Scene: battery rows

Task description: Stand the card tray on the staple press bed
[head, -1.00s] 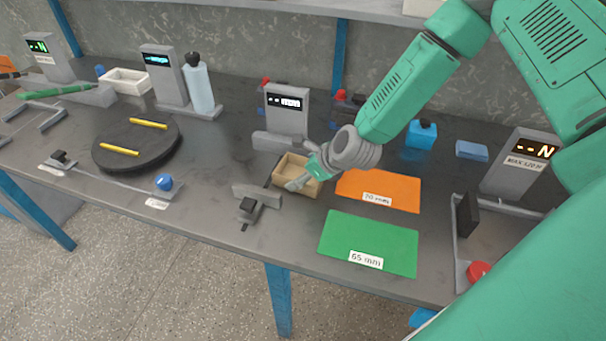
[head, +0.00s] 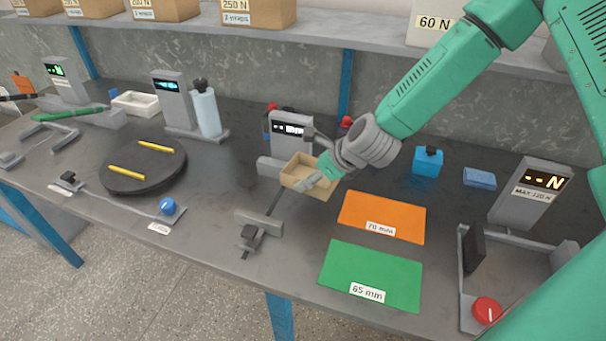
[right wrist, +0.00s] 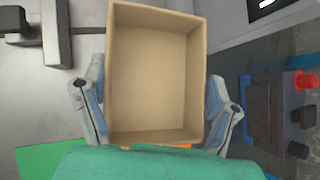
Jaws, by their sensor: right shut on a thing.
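The card tray (head: 297,182) is an open tan box. My right gripper (head: 318,178) is shut on it, with a finger on each side of the tray (right wrist: 155,70) in the right wrist view. The tray is empty and looks raised above the bench, roughly upright. Just behind it stands a grey press post (head: 291,128) with a lit display and a low grey block (head: 268,167) at its foot, partly hidden by the tray. No readable label tells whether this is the staple press. My left gripper is not in view.
An orange mat (head: 382,214) and a green mat (head: 372,272) lie to the right. A small grey fixture (head: 251,233) is in front. A round black turntable (head: 143,180) is left. A red button (head: 487,310) and framed station stand right. A shelf with boxes (head: 258,12) hangs behind.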

